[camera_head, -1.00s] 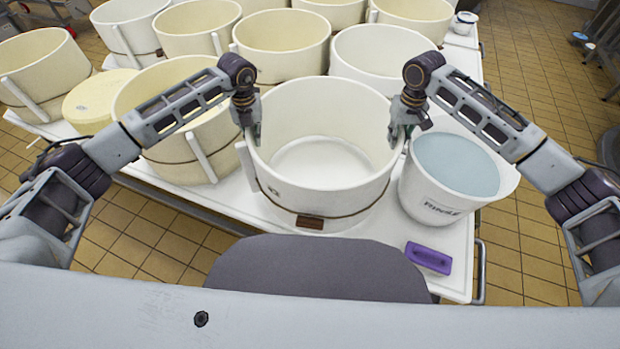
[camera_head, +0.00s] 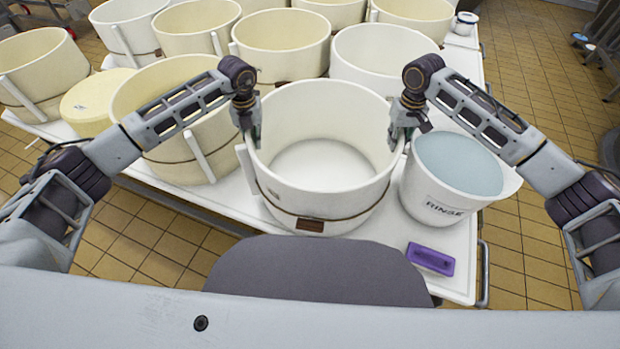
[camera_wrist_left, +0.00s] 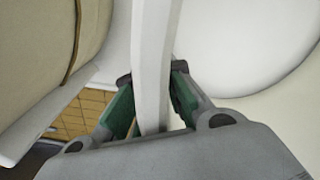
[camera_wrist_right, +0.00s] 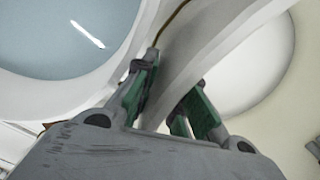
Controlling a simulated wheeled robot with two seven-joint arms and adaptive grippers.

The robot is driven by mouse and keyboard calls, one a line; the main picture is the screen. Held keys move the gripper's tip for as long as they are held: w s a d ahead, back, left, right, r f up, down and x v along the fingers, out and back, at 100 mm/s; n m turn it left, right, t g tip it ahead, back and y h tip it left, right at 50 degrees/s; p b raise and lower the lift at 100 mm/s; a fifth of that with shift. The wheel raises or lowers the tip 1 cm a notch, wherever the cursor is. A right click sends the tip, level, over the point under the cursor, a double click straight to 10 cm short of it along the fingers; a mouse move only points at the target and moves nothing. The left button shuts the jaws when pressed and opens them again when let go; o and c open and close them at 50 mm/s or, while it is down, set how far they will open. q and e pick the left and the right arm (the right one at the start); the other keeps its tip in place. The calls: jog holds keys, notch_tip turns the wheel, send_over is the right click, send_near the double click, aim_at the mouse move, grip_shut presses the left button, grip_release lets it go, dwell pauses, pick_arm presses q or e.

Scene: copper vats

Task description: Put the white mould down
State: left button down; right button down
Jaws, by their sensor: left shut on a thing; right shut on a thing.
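The white mould (camera_head: 325,200) is a wide, open, round tub with a thin cord and a small brown tag on its front. It is upright at the front of the white table (camera_head: 240,205), and I cannot tell whether its base touches the top. My left gripper (camera_head: 252,132) is shut on its left rim, and the mould wall (camera_wrist_left: 152,60) runs between the green-padded fingers in the left wrist view. My right gripper (camera_head: 398,132) is shut on its right rim; the wall (camera_wrist_right: 195,55) passes between the fingers in the right wrist view.
A white rinse bucket (camera_head: 445,195) of bluish water stands close on the right. A purple brush or block (camera_head: 430,259) lies at the front right corner. Cream moulds, including one at left (camera_head: 180,150), crowd the left and back. A pale yellow round (camera_head: 95,105) sits among them.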

pick_arm(q)
jog(key=shift+w+a+f+b, duration=0.15)
jog(key=shift+a+f+b, duration=0.2)
jog(key=shift+f+b, duration=0.15)
pick_arm(e)
jog(key=shift+d+f, duration=0.2)
jog(key=shift+f, duration=0.35)
pick_arm(q)
jog(key=c, duration=1.6)
grip_release()
jog(key=shift+d, duration=0.1)
pick_arm(e)
jog(key=c, duration=1.5)
grip_release()
jog(key=shift+s, duration=0.1)
pick_arm(q)
jog(key=shift+o, duration=0.4)
pick_arm(e)
jog(key=shift+o, duration=0.2)
jog(key=shift+a, duration=0.1)
pick_arm(q)
jog(key=shift+d, duration=0.15)
jog(key=shift+s+r, duration=0.2)
pick_arm(e)
jog(key=shift+r, duration=0.25)
